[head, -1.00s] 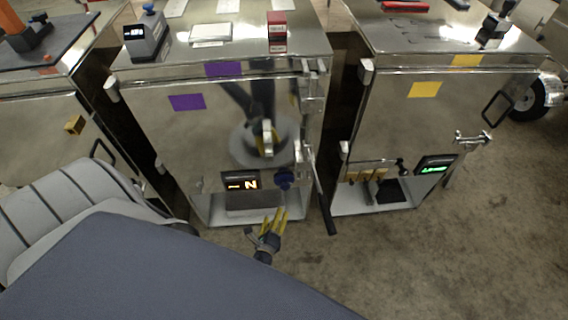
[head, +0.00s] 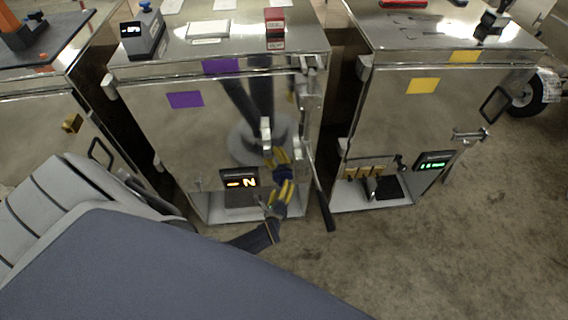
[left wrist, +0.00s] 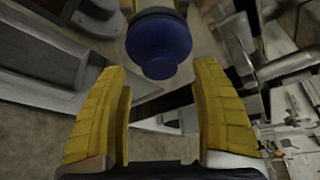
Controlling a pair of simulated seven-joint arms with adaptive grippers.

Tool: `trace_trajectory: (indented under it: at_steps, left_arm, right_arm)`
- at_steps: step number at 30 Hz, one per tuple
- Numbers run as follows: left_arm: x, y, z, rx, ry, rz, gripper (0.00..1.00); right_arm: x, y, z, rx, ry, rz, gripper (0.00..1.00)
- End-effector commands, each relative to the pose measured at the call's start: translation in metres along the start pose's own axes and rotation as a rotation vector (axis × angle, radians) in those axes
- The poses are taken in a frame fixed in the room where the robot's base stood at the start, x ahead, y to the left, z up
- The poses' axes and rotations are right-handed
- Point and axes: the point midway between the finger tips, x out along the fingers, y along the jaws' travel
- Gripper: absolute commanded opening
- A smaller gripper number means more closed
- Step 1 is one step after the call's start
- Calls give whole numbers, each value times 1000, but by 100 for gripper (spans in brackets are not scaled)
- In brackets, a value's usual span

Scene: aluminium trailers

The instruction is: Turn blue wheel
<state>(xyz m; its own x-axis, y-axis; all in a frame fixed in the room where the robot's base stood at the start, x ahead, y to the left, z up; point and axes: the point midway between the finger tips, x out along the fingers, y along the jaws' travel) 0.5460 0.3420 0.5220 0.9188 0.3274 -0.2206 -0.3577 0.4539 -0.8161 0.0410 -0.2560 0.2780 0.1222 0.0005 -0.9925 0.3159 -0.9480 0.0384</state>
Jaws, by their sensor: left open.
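The blue wheel (head: 283,173) is on the lower right front of the middle metal trailer, right of a small display. In the left wrist view the blue wheel (left wrist: 158,45) is at the top middle, just beyond the gap between the fingertips. My left gripper (head: 280,177) has yellow fingers and is open around or just in front of the wheel in the head view. In the left wrist view my left gripper (left wrist: 165,85) is open with nothing between its fingers. Whether a finger touches the wheel I cannot tell. My right gripper is not in view.
The display (head: 239,179) showing an N sits left of the wheel. A dark lever (head: 322,195) hangs at the trailer's right edge, close to the wheel. Another trailer (head: 420,115) with yellow labels stands to the right. The floor (head: 420,260) in front is clear.

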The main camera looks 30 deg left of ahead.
Motion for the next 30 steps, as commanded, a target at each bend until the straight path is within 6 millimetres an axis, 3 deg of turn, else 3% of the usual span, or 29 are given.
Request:
trace_trajectory:
  at_steps: [13,30]
  left_arm:
    - [30,0,0,1,-1,0,64]
    - [36,-1,0,-1,1,-1,64]
  right_arm:
    - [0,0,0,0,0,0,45]
    - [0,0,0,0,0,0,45]
